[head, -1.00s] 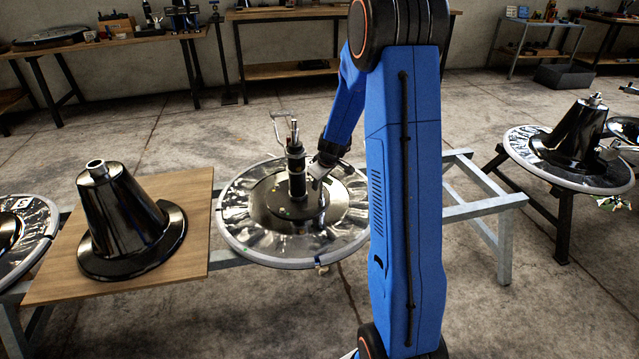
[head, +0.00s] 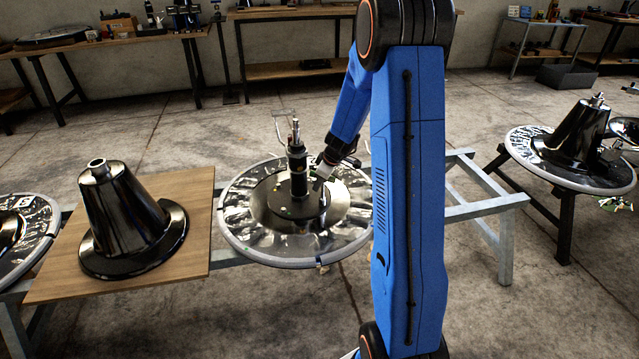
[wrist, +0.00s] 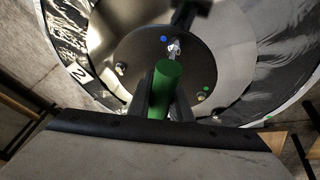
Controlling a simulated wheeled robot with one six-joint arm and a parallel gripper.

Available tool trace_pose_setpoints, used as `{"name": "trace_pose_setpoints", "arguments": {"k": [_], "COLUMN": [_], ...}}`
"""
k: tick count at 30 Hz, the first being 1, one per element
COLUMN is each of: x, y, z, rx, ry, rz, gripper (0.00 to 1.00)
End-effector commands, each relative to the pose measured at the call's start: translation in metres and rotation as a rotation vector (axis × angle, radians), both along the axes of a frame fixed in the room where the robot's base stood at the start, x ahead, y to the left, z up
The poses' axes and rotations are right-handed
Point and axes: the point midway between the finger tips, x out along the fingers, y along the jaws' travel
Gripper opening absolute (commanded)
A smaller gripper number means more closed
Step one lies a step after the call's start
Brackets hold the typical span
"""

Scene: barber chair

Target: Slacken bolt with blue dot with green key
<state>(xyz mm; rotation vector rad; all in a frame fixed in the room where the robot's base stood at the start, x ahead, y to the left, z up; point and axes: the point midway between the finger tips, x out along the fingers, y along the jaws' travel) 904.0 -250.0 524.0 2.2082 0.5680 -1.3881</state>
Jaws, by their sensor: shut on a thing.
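My gripper (wrist: 162,100) is shut on the green key (wrist: 168,76), a green cylinder pointing at the round dark plate (wrist: 140,48) in the wrist view. A blue dot (wrist: 163,39) is on this plate, with a shiny bolt (wrist: 174,49) just right of it. The key's end appears just below this bolt in the picture; I cannot tell whether they touch. In the head view my gripper (head: 319,178) is low over the plate, right of the black central column (head: 297,168). The key is not clear there.
A green dot (wrist: 206,88) and another bolt (wrist: 200,98) are at the plate's right; one more bolt (wrist: 120,68) is at its left. The round chair base (head: 240,232) surrounds the plate. A black cone (head: 122,215) stands on a wooden board (head: 195,225) to the left.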

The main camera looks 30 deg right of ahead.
Motion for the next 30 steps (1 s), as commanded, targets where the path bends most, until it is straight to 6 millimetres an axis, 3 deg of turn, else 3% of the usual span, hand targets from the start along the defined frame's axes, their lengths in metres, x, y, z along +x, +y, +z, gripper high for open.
{"name": "trace_pose_setpoints", "arguments": {"k": [10,23,30], "x": [-0.0015,-0.0024,-0.0055], "y": [0.0040,0.0049,0.0077], "z": [0.0001,0.0000,-0.0003], "rx": [-0.001,0.000,0.001], "ry": [0.000,-0.001,0.000], "rz": [0.281,0.339,0.605], "gripper": [0.00,0.00,0.00]}}
